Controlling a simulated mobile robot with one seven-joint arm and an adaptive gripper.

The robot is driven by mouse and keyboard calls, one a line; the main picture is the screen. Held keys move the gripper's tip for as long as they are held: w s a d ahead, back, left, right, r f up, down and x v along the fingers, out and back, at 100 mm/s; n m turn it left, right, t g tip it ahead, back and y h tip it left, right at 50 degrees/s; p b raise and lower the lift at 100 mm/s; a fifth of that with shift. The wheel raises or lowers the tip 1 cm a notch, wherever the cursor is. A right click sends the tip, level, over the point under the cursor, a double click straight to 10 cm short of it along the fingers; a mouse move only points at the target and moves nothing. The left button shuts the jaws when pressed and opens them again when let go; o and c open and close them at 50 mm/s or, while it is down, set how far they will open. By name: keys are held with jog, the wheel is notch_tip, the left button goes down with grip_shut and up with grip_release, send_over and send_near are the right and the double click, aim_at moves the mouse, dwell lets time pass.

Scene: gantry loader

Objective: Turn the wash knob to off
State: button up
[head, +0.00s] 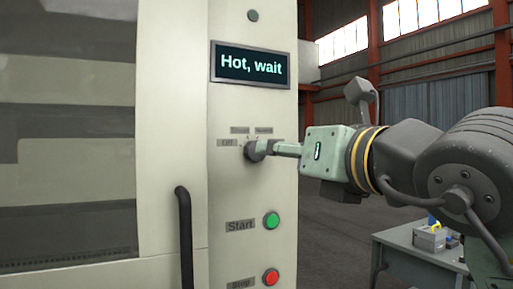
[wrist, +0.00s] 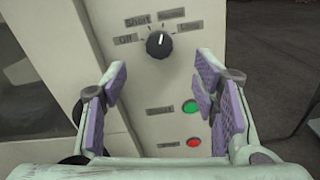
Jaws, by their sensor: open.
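The wash knob (head: 255,151) is a dark round knob on the pale machine panel. In the wrist view the knob (wrist: 159,45) has a white pointer line aimed almost straight up, between the Short label (wrist: 138,21) and the label right of it, perhaps Normal (wrist: 171,14). The Off label (wrist: 125,39) is left of the knob, and Long (wrist: 188,27) is right. My gripper (head: 277,148) is in front of the knob, to its right in the head view. In the wrist view my gripper (wrist: 162,70) is open and empty, with the knob showing beyond the fingertips.
A display (head: 251,65) above the knob reads "Hot, wait". A green Start button (head: 272,220) and a red Stop button (head: 271,277) are below the knob. A dark door handle (head: 184,238) stands to the left. A grey table (head: 410,248) is at the right.

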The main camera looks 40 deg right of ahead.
aim_at(250, 149)
jog(key=p+x, duration=0.3)
jog(key=x, duration=0.6)
jog(key=shift+w, duration=0.15)
jog(key=shift+a, duration=0.1)
jog(key=c, duration=1.2)
jog(key=shift+o, duration=0.2)
jog(key=shift+f, duration=0.1)
jog(key=shift+a+n+b, duration=0.1)
jog(key=shift+n+b, duration=3.75)
jog(key=shift+n, duration=5.05)
